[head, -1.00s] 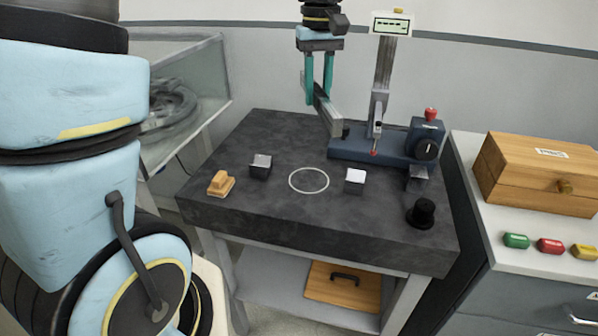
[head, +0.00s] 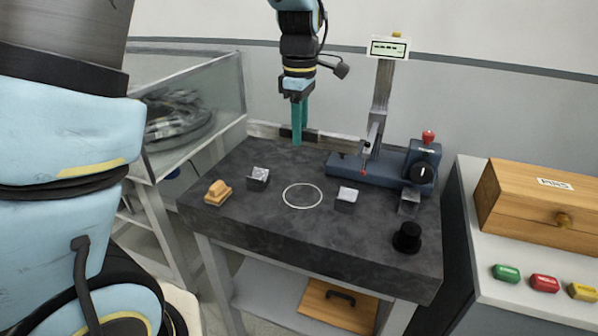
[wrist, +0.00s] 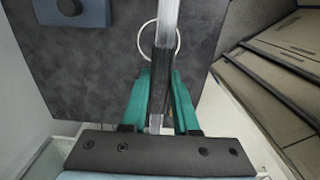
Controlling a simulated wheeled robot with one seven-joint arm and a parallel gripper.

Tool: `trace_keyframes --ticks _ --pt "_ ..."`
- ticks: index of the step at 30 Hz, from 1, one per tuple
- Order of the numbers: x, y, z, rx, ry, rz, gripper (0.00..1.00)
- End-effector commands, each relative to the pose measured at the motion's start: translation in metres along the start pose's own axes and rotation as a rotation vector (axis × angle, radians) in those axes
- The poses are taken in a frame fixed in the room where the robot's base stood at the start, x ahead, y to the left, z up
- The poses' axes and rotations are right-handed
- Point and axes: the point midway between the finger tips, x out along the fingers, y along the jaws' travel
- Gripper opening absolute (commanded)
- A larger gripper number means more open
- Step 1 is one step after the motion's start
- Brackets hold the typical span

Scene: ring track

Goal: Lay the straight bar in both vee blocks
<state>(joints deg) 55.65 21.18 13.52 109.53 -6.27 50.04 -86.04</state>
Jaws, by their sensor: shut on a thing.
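The straight bar (head: 335,139) is long, pale metal with a dark middle section, and lies crosswise in the head view. My gripper (head: 297,141), with teal fingers, is shut on it near the back edge of the dark stone plate. In the wrist view the bar (wrist: 168,18) runs up the picture between the fingers of my gripper (wrist: 160,78). Two small vee blocks stand on the plate in the head view: the left block (head: 258,178) and the right block (head: 346,197). Both are empty and nearer the front than the bar. Neither block can be made out in the wrist view.
The stone plate (head: 290,235) bears a white ring (head: 302,196) between the blocks, a wooden piece (head: 217,192) at left and a black knob (head: 407,237) at right. A blue gauge stand (head: 350,165) stands behind the right block. A wooden box (head: 540,205) is farther right.

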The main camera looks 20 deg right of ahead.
Motion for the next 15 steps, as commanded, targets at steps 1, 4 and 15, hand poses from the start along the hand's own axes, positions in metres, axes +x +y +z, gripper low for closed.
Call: trace_keyframes --ticks 1,4,15 --pt "0.011 0.000 0.000 -0.001 0.000 -0.004 0.00" --pt "0.034 0.000 -0.001 -0.002 0.000 -0.003 0.00" --pt "0.076 0.001 0.000 0.000 0.000 0.001 0.00"
